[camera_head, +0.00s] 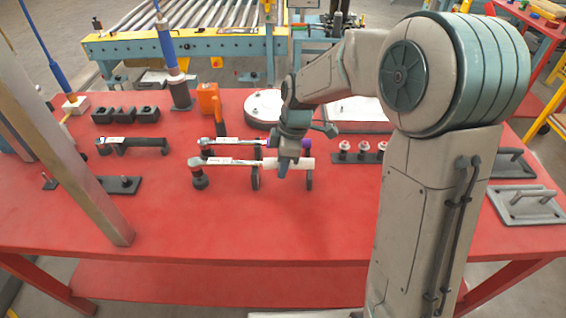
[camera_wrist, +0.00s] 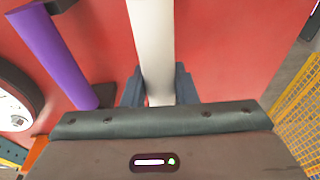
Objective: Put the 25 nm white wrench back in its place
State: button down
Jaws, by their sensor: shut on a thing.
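The white-handled wrench (camera_head: 303,163) lies level across the table, its ratchet head to the left and its white grip to the right. My gripper (camera_head: 284,166) reaches down from above and is shut on the white handle (camera_wrist: 154,50), which runs between the fingers in the wrist view. Dark upright supports (camera_head: 255,177) stand at the wrench's middle and right end. I cannot tell whether the wrench rests on them or hangs just above. A purple-handled wrench (camera_head: 230,141) lies parallel just behind; its purple grip (camera_wrist: 55,50) shows left in the wrist view.
Small studs (camera_head: 362,150) are right of the wrench, and metal plates with handles (camera_head: 525,206) at far right. The table front is clear.

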jog(key=shift+f+b, duration=0.65)
jog(key=shift+f, duration=0.35)
jog(key=c, duration=1.1)
grip_release()
jog(key=d+r, duration=0.1)
jog(key=r, duration=0.3)
jog(key=r+p, duration=0.1)
jog(key=r, duration=0.4)
jog(key=d+r, duration=0.1)
jog(key=r, duration=0.3)
jog(key=shift+w+d+r, duration=0.2)
jog(key=shift+d+r, duration=0.1)
jog(key=shift+r, duration=0.05)
jog(key=s+d+m+t+p, duration=0.1)
jog(key=s+d+m+p, duration=0.1)
jog(key=s+m, duration=0.4)
jog(key=s+d+r+m+t+h+p, duration=0.1)
jog(key=s+d+m+p, duration=0.1)
jog(key=s+d+m, duration=0.3)
jog(key=s+d+r+m+t+h+p, duration=0.1)
jog(key=s+d+m+p, duration=0.1)
jog(key=s+d+m, duration=0.2)
jog(key=shift+s+m, duration=1.4)
jog(key=shift+s, duration=0.65)
